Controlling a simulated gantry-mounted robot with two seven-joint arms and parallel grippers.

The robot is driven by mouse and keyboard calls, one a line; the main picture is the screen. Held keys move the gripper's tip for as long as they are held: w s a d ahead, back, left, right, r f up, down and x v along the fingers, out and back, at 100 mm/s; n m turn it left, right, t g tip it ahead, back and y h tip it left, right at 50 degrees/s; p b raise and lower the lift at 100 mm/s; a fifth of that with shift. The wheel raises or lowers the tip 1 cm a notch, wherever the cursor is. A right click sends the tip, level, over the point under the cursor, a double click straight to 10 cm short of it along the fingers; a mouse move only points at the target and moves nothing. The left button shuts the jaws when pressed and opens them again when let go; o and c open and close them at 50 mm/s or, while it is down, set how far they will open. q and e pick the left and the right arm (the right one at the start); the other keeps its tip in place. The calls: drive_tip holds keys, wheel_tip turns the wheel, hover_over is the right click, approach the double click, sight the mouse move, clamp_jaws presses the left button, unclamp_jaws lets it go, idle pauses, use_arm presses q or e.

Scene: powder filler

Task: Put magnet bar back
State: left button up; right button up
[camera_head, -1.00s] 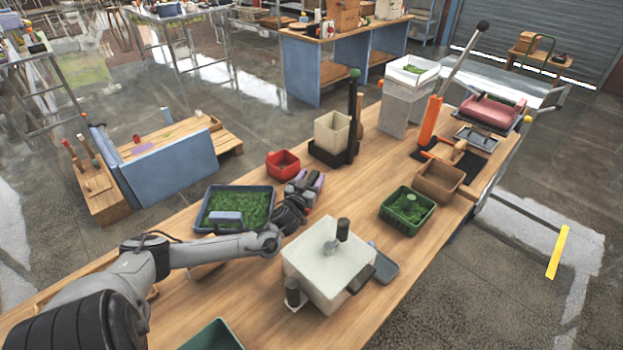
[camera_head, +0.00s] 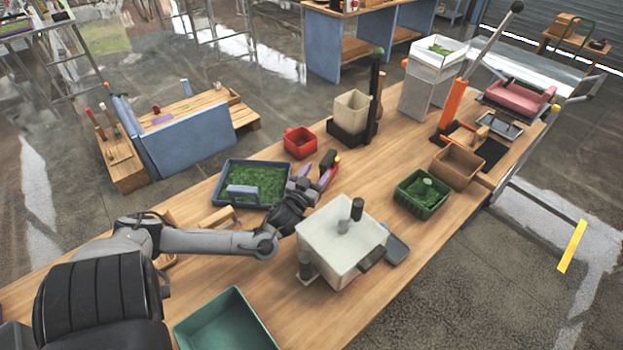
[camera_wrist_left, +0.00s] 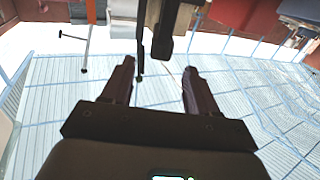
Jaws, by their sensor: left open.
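My left gripper (camera_head: 316,176) is above the table's middle, between the blue-grey tray of green material and the white box. Its two purplish fingers are open and apart in the left wrist view (camera_wrist_left: 158,66), with nothing clasped between them. A dark piece (camera_wrist_left: 162,42) shows beyond the fingertips there; I cannot tell whether it is near. I cannot tell for certain which thing is the magnet bar. My right gripper is not in view.
The white box with a black knob (camera_head: 340,247) stands close in front of the gripper. The tray (camera_head: 223,190), a red bin (camera_head: 300,142), a beige container by a black pole (camera_head: 350,110) and a green crate (camera_head: 421,205) are around. A green bin (camera_head: 215,325) is nearest.

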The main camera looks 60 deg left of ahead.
use_arm(q)
drive_tip(key=shift+v, duration=1.45)
